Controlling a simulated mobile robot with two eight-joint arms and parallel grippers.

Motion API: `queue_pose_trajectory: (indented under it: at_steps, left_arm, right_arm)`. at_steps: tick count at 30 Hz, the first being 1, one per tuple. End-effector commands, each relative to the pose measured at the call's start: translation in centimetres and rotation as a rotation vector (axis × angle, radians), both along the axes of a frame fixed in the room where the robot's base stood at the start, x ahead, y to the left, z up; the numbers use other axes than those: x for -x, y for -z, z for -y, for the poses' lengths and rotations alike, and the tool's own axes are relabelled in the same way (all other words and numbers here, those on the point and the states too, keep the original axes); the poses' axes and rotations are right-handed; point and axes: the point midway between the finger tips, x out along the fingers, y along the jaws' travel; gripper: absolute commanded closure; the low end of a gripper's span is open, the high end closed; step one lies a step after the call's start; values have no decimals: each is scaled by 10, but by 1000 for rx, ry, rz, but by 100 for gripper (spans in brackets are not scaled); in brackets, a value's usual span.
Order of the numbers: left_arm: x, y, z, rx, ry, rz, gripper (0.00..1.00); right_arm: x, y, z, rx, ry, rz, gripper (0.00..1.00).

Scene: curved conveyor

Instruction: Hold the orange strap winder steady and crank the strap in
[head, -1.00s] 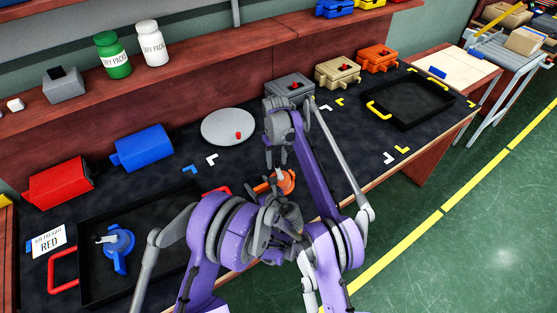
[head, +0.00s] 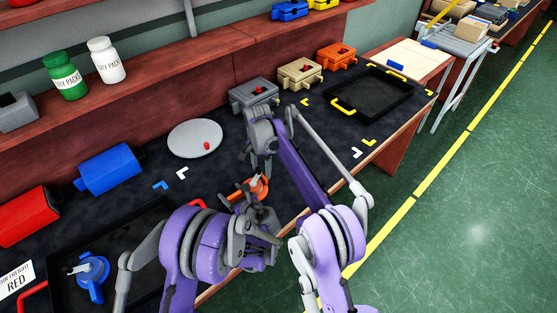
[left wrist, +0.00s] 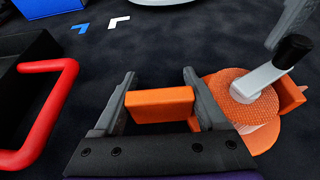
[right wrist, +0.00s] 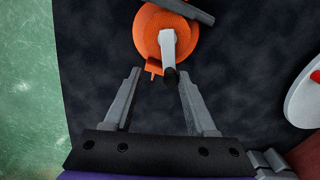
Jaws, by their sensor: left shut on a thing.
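The orange strap winder (head: 262,188) lies on the dark bench mat, partly hidden by my arms in the head view. In the left wrist view its round body (left wrist: 240,98) carries a grey crank arm with a black knob (left wrist: 293,50). My left gripper (left wrist: 160,95) is shut on the winder's orange block-like end (left wrist: 160,104). My right gripper (right wrist: 159,76) is open and empty above the winder. In the right wrist view the crank's black knob (right wrist: 170,75) shows near its right finger; I cannot tell if they touch.
A black tray with red handles (head: 62,245) holds a blue winder (head: 92,270) at left. A grey round plate with a red knob (head: 190,140) lies behind my grippers. A black tray with yellow handles (head: 380,95) stands at right.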

Motion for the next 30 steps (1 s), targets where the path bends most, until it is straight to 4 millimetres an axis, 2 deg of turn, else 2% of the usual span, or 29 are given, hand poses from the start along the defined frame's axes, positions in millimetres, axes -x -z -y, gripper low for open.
queue_pose_trajectory:
  at_steps: [11,21,30]
  left_arm:
    - [0,0,-1,0,-1,0,100]
    - [0,0,0,0,0,0,100]
    - [0,0,0,0,0,0,100]
  right_arm:
    - [20,0,12,1,524,2,47]
    - [19,-70,11,1,518,2,47]
    - [19,-117,11,1,517,2,47]
